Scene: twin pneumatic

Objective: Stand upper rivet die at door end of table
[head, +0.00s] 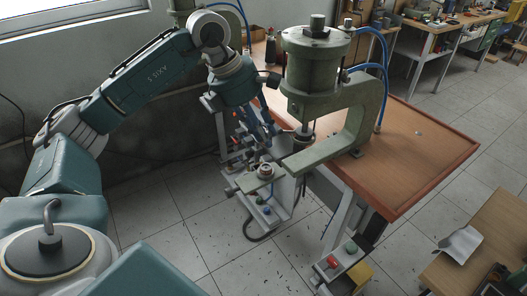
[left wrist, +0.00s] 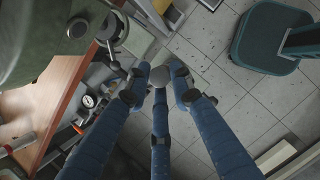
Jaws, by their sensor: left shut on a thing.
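My left gripper (head: 270,130) is beside the green pneumatic press (head: 352,115), near its ram, with its blue fingers pointing down. In the left wrist view the three fingertips (left wrist: 160,82) close around a small grey round piece (left wrist: 160,76), which looks like the upper rivet die. Only its round grey end shows; the fingers hide the rest, and in the head view I cannot make it out. The wooden table (head: 430,150) has a wide bare top to the right of the press. My right gripper is not in view.
A round metal fitting (head: 265,170) sits on the press's lower support in front. Blue air hoses (head: 384,85) hang at the press's right. A small table (head: 490,240) with a cloth stands at the lower right.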

